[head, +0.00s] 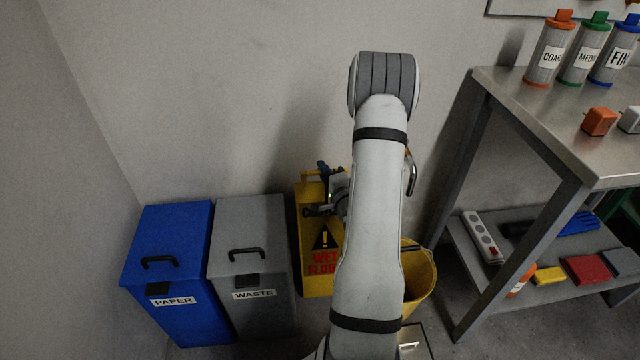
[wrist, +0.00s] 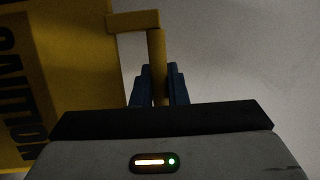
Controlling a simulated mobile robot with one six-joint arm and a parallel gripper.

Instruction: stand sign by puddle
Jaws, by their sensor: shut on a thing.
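The yellow wet floor sign (head: 311,226) is upright against the wall, between the grey waste bin and the yellow bucket, partly hidden by my arm. Its yellow face with black lettering also shows at the left of the wrist view (wrist: 75,60). My gripper (wrist: 158,82) has its blue fingers shut on the sign's yellow handle bar. In the head view my gripper (head: 323,168) is at the sign's top, mostly hidden behind my arm. I cannot tell whether the sign's foot touches the floor. No puddle shows in either view.
A blue paper bin (head: 168,250) and a grey waste bin (head: 249,230) stand left of the sign. A yellow bucket (head: 420,280) stands to its right. A metal table (head: 560,110) with a lower shelf is at the right, holding containers and small items.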

